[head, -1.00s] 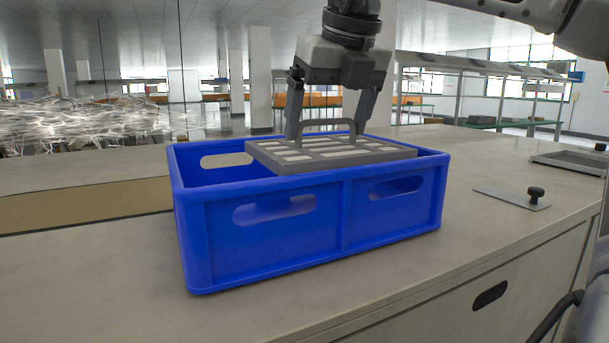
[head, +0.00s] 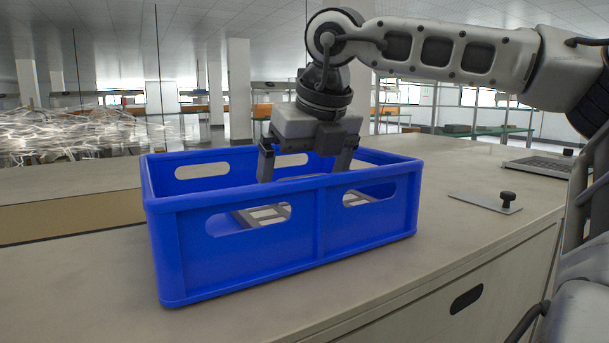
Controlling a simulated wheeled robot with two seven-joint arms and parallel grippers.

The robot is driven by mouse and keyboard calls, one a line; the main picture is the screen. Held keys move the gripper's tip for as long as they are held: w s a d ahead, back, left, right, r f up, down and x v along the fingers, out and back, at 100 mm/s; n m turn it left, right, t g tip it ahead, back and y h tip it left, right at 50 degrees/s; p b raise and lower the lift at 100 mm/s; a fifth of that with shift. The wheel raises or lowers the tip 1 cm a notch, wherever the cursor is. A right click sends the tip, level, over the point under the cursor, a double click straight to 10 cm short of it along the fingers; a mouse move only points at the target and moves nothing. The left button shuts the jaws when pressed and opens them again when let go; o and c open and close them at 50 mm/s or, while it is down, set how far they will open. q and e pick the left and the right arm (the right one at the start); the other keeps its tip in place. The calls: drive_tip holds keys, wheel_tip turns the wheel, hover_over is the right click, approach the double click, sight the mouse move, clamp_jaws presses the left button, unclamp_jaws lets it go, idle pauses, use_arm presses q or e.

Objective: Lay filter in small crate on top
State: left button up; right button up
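The blue crate (head: 240,252) stands on the bench top with open top and slots in its walls. The grey filter (head: 262,214), a slatted panel, is down inside the crate. Parts of it show through the front slots; the front wall hides the rest. Its handle (head: 300,178) just shows above the front rim. My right gripper (head: 305,172) reaches down into the crate from above. Its fingers are spread wide, one toward each end of the handle, and look clear of it. The fingertips are partly hidden by the front wall. My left gripper is not in view.
A flat grey plate with a black knob (head: 507,197) lies on the bench right of the crate. A shallow grey tray (head: 540,166) lies farther back right.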

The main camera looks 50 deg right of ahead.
drive_tip(key=shift+s+r, duration=0.1)
drive_tip(key=shift+r, duration=0.55)
drive_tip(key=v, duration=1.1)
drive_tip(key=shift+p, duration=0.3)
